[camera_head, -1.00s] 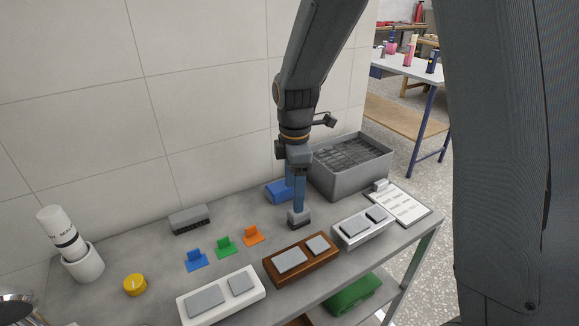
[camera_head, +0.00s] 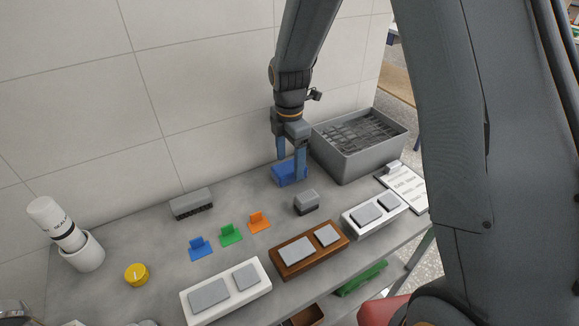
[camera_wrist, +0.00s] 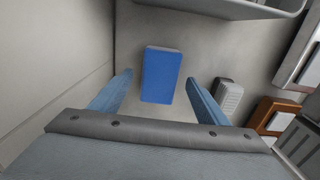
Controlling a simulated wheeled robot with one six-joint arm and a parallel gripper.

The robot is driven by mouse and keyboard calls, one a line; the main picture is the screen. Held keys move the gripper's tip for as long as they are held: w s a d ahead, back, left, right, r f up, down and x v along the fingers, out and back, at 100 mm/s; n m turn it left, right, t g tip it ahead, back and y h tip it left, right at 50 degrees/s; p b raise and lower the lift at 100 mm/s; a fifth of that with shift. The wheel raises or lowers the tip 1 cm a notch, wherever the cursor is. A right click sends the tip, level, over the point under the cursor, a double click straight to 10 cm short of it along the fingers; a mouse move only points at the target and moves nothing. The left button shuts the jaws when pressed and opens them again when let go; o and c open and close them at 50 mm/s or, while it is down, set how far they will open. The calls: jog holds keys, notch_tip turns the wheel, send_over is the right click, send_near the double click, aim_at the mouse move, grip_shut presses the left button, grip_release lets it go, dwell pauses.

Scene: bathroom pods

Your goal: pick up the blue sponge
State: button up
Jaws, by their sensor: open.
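The blue sponge (camera_head: 288,174) lies on the grey bench top near the wall, left of the grey bin. It also shows in the wrist view (camera_wrist: 162,75) as a blue block, ahead of and between the spread fingers. My gripper (camera_head: 290,172) is open and empty, pointing down, with its blue fingers overlapping part of the sponge in the head view. In the wrist view my gripper (camera_wrist: 160,88) has clear space between each finger and the sponge. I cannot tell its exact height above the bench.
A grey bin with a rack (camera_head: 352,158) stands right of the sponge. A small grey block (camera_head: 306,202) sits in front. A grey brush (camera_head: 191,203), coloured clips (camera_head: 230,235) and several trays (camera_head: 309,249) lie nearby. The wall (camera_head: 200,80) is close behind.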

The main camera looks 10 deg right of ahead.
aim_at(289, 166)
jog(key=shift+a+f, duration=0.1)
jog(key=shift+f, duration=1.2)
jog(key=shift+c, duration=0.2)
jog(key=c, duration=1.1)
notch_tip(289, 166, up, 10)
jog(key=shift+r+b, duration=0.1)
jog(key=shift+b, duration=0.7)
